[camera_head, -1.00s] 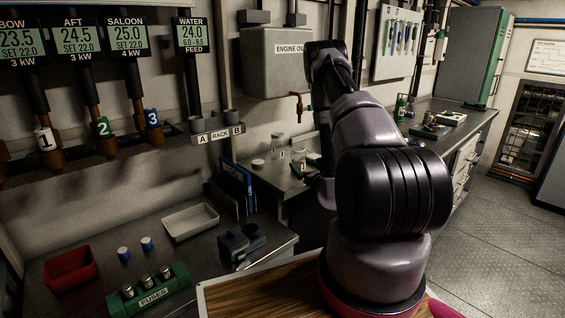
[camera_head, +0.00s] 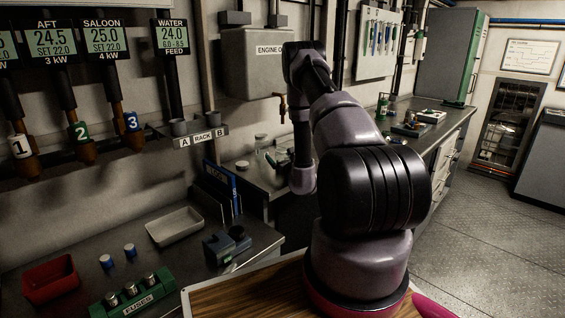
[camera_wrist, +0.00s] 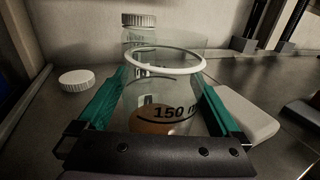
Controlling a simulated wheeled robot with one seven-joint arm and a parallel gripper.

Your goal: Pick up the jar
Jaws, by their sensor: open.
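A clear open jar (camera_wrist: 163,100) with a white ring round its mouth and a dark "150 m…" mark stands upright on the counter in the wrist view. An orange-brown patch shows low in it. My gripper (camera_wrist: 163,82) is open, with one green-lined finger on each side of the jar. I cannot tell whether either finger touches the glass. In the head view my gripper (camera_head: 273,160) is small and dark beside the jars, and the open jar is hard to make out there.
A loose white lid (camera_wrist: 76,80) lies to the left on the counter. A pale block (camera_wrist: 247,123) lies right of the right finger. The wall rises behind.

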